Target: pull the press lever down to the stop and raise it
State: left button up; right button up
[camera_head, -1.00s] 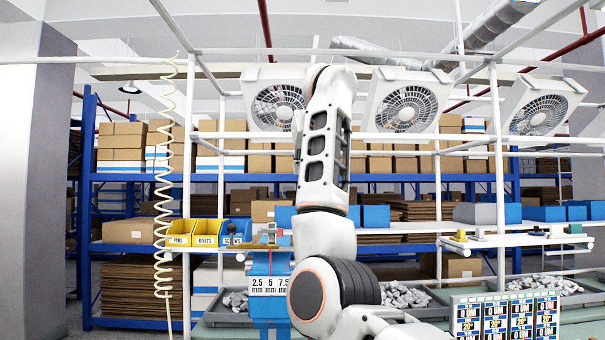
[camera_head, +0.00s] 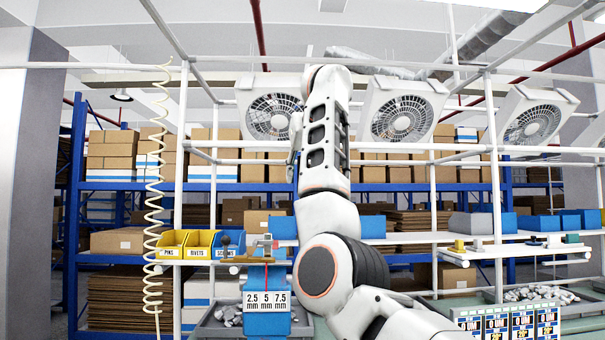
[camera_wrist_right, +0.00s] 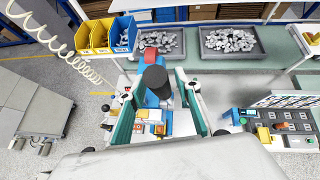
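The blue press (camera_head: 267,318) carries a scale plate marked 2.5, 5 and 7.5 mm and stands at lower centre-left in the head view. In the right wrist view, a dark cylindrical grip (camera_wrist_right: 155,80), apparently the press lever's handle, stands above blue press parts. My right gripper (camera_wrist_right: 154,86) is open, with its green fingers on either side of this grip. I cannot tell whether they touch it. In the head view my right arm rises in front of the press's right side, and its gripper is mostly hidden. My left gripper is not in view.
Yellow and blue bins (camera_head: 171,244) stand left of the press, beside a hanging coiled cable (camera_head: 153,200). Trays of metal parts (camera_wrist_right: 233,42) lie behind it. A labelled panel (camera_head: 508,325) stands at lower right. White frame posts and rails surround the bench.

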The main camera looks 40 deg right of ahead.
jog(key=v, duration=1.2)
dwell(0.6)
